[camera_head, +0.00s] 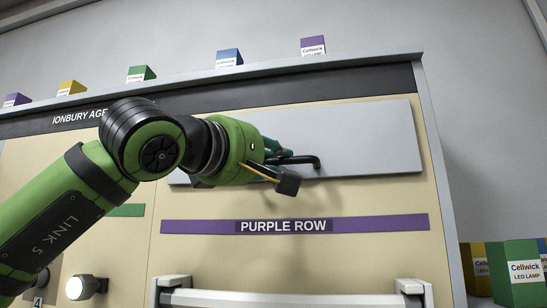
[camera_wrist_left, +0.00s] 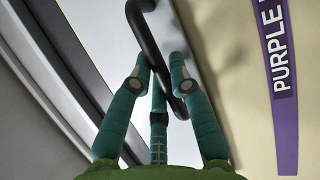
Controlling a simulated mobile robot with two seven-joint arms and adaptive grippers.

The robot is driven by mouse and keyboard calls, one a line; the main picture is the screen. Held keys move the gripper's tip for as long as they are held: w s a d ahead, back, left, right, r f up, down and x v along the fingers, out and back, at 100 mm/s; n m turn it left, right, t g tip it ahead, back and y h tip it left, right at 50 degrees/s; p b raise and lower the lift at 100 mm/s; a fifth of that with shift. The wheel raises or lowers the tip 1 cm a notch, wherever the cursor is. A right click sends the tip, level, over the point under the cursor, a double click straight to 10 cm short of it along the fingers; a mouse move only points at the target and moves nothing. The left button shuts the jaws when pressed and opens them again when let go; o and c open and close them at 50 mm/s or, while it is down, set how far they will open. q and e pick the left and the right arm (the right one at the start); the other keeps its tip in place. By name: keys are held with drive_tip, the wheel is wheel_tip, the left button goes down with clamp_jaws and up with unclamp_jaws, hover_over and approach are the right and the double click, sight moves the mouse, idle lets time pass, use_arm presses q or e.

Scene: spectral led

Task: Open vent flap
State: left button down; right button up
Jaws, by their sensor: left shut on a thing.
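The vent flap is a flat grey panel (camera_head: 375,135) on the upper part of the cream cabinet face, above the purple strip. It looks closed, lying along the face. A black bar handle (camera_head: 312,160) stands out from it. My left gripper (camera_head: 288,168) reaches in from the left and covers the flap's left and middle part. In the left wrist view the black handle (camera_wrist_left: 147,40) runs between the teal fingers of my left gripper (camera_wrist_left: 160,85), which is shut on it. The far end of the handle is partly hidden by the fingers. My right gripper is out of view.
A purple strip reading "PURPLE ROW" (camera_head: 295,225) lies below the flap. A light grey rail (camera_head: 290,298) projects at the bottom. A lit round lamp (camera_head: 82,287) is at lower left. Lamp boxes line the cabinet top; a green box (camera_head: 516,270) stands at right.

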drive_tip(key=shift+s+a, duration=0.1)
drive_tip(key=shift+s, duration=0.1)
use_arm(q)
drive_tip(key=shift+s+r, duration=0.1)
drive_tip(key=shift+s, duration=0.05)
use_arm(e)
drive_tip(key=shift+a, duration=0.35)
use_arm(q)
drive_tip(key=shift+s+r, duration=0.15)
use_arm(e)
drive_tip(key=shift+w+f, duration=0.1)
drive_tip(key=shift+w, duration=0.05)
use_arm(q)
drive_tip(key=s+a+r+p, duration=0.1)
drive_tip(key=s+r, duration=0.3)
drive_tip(key=s, duration=0.1)
drive_tip(key=shift+r, duration=0.2)
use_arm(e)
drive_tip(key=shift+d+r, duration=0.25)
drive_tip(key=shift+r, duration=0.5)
use_arm(q)
drive_tip(key=shift+a, duration=0.1)
